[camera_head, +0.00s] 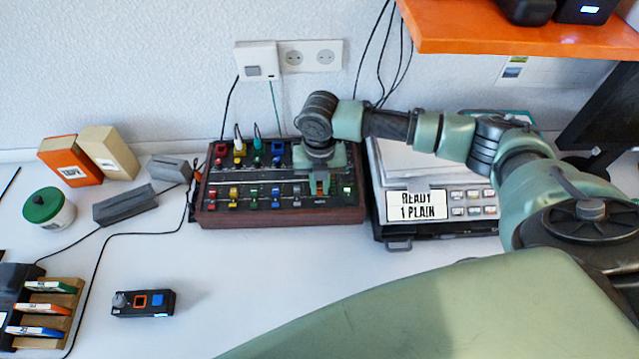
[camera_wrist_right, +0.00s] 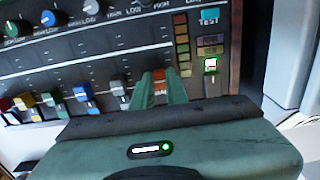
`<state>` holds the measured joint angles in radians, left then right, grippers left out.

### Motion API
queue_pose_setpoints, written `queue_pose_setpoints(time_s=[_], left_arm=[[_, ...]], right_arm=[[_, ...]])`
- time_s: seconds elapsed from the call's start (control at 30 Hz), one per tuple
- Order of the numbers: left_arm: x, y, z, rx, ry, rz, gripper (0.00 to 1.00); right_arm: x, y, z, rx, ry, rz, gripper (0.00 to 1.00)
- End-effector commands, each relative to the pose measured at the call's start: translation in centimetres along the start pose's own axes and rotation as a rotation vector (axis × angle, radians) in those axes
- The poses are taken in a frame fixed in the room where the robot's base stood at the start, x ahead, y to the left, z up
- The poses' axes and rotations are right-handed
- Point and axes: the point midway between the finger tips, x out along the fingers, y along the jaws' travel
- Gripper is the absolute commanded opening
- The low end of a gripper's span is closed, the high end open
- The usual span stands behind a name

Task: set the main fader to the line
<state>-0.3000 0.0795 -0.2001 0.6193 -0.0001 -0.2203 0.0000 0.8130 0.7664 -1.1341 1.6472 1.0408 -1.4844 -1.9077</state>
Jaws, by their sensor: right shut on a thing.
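The mixer (camera_head: 283,217) is a dark panel in a wooden frame on the white table. My right gripper (camera_head: 320,188) points down over its right part and is shut on the orange-red main fader (camera_wrist_right: 159,88). Its green fingers (camera_wrist_right: 163,88) stand on either side of the cap in the right wrist view. The cap's lower part and its slot are largely hidden by the fingers and gripper body. My left gripper is not in view.
Other faders with coloured caps, such as the blue fader (camera_wrist_right: 82,93), stand in a row left of the gripper. Knobs and plugged cables are behind. A printer-like device (camera_head: 440,205) stands close at the right. An orange shelf (camera_head: 520,38) overhangs the back right.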

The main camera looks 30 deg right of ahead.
Motion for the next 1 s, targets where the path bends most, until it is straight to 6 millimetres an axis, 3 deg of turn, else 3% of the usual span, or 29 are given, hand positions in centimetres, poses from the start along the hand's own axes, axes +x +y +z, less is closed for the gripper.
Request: queue_pose_setpoints(time_s=[0.23,0.5,0.8,0.83,0.9,1.0], left_arm=[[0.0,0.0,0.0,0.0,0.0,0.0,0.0],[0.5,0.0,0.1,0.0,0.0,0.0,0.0],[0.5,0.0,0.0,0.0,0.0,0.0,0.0],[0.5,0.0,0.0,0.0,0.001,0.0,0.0],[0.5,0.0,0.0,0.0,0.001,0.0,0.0],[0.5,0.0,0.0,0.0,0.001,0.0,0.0]], right_arm=[[-0.1,0.0,0.4,0.002,-0.002,-0.001,0.0],[-0.1,0.0,3.9,0.004,-0.003,0.0,0.0],[-0.1,0.0,4.1,0.001,-0.002,0.0,0.0],[-0.1,0.0,4.1,0.001,-0.001,0.0,0.17],[-0.1,0.0,4.1,0.001,-0.001,0.001,0.36],[-0.1,0.0,4.1,0.001,-0.001,0.0,0.36]])
